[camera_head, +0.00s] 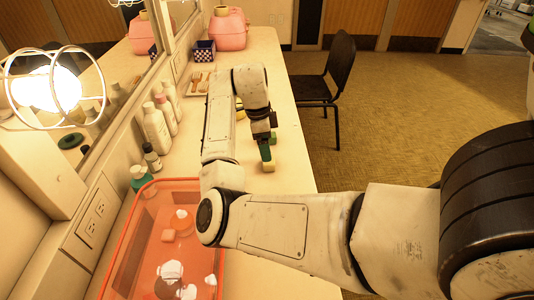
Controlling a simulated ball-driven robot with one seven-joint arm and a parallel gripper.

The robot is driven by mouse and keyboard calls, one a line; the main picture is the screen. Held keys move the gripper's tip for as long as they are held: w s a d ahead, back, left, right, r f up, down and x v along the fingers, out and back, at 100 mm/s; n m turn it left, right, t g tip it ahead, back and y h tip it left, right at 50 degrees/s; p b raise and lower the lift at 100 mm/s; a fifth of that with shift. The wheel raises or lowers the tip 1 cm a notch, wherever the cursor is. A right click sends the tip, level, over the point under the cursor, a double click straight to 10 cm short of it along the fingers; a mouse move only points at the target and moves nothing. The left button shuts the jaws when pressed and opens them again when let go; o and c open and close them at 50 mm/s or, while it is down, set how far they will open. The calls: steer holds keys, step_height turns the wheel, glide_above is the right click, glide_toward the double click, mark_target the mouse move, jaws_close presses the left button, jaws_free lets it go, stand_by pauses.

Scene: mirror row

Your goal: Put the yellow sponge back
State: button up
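My gripper (266,139) points down over the right part of the white counter (285,125), its dark fingers small in the head view. A small block, green above and yellowish below (268,164), sits right at the fingertips; I cannot tell whether the fingers are closed on it or only beside it, nor whether it touches the counter. Another small yellow item (239,104) shows partly behind my arm, farther along the counter. Which of the two is the yellow sponge is not clear from this view.
A clear orange bin (122,262) with several items stands at the near left. Bottles (156,130) line the mirror wall. A tray with brushes (200,84), a patterned box (205,50) and a pink case (229,30) stand farther back. A black chair (338,70) is beside the counter.

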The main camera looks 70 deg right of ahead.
step_height(320, 180, up, 7)
steer(key=shift+w+a, duration=0.2)
steer(key=shift+w, duration=0.25)
steer(key=shift+f, duration=0.1)
stand_by(0.9)
